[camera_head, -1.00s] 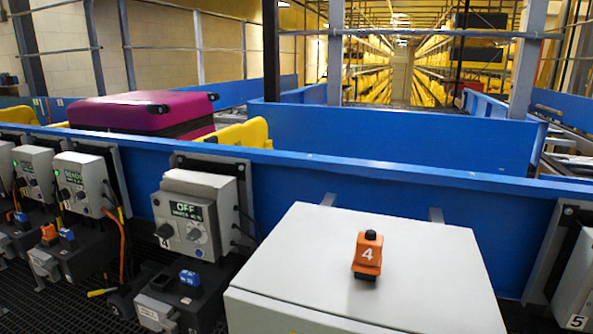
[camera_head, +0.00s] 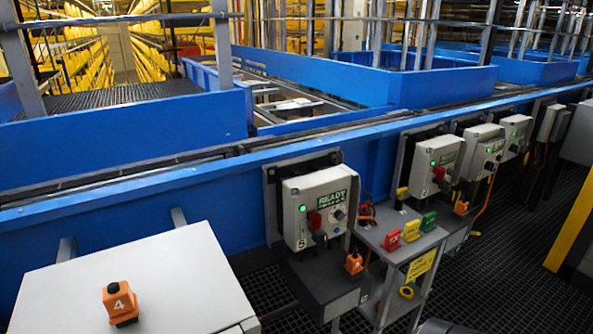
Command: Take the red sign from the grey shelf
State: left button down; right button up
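A small red sign (camera_head: 391,240) stands on the top of a grey shelf (camera_head: 402,254), right of the middle of the head view. It is at the left end of a row, with a yellow sign (camera_head: 411,231) and a green sign (camera_head: 429,221) to its right. The shelf carries a yellow label (camera_head: 421,266) on its side. Any marking on the red sign is too small to read. Neither of my grippers is in view.
A control box (camera_head: 318,211) reading READY stands left of the shelf. A grey cabinet (camera_head: 150,285) with an orange block (camera_head: 120,302) marked 4 fills the lower left. A blue conveyor wall (camera_head: 130,205) runs behind. Dark grating floor (camera_head: 500,270) is open at right.

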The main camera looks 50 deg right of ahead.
aim_at(391, 243)
jog(key=z, duration=2.25)
